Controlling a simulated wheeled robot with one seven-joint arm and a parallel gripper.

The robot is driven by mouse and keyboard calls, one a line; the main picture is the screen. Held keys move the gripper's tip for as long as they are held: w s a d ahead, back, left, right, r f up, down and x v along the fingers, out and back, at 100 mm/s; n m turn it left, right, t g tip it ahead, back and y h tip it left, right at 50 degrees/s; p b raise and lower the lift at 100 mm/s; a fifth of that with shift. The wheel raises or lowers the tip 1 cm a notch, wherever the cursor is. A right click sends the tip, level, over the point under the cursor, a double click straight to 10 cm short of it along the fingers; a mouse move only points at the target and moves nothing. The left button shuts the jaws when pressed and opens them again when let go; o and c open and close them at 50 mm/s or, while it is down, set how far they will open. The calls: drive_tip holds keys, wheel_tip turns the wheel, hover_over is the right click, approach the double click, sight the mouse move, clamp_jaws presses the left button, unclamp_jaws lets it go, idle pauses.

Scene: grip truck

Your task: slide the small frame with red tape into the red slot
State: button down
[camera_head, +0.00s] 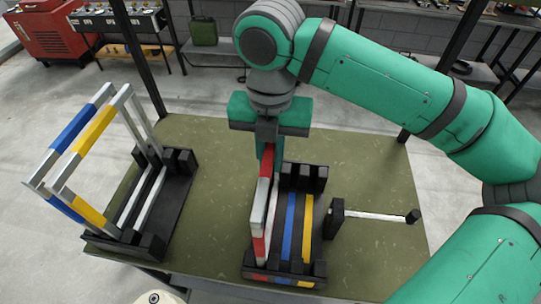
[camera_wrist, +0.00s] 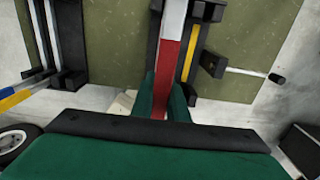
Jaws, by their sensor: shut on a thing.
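The small silver frame with red tape (camera_head: 259,215) stands upright at the left side of the black slotted rack (camera_head: 318,267). It also shows in the wrist view (camera_wrist: 168,62). My gripper (camera_head: 268,152) is shut on its red-taped top bar at the far end; the green fingers flank the bar in the wrist view (camera_wrist: 164,100). The rack has a blue strip (camera_head: 289,222) and a yellow strip (camera_head: 305,218), with a red mark (camera_head: 258,277) at its front left. The frame hides the red slot, so I cannot tell how deep the frame sits.
A second black rack (camera_head: 178,190) on the left holds two larger frames, one with blue tape (camera_head: 72,128) and one with yellow tape (camera_head: 93,130). A black piece with a silver rod (camera_head: 375,215) lies to the right. The green tabletop (camera_head: 360,165) is clear at back right.

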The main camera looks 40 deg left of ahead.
drive_tip(key=c, duration=1.6)
unclamp_jaws()
drive_tip(key=shift+c, duration=0.2)
wheel_tip(320, 180, up, 11)
drive_tip(key=shift+f, duration=0.15)
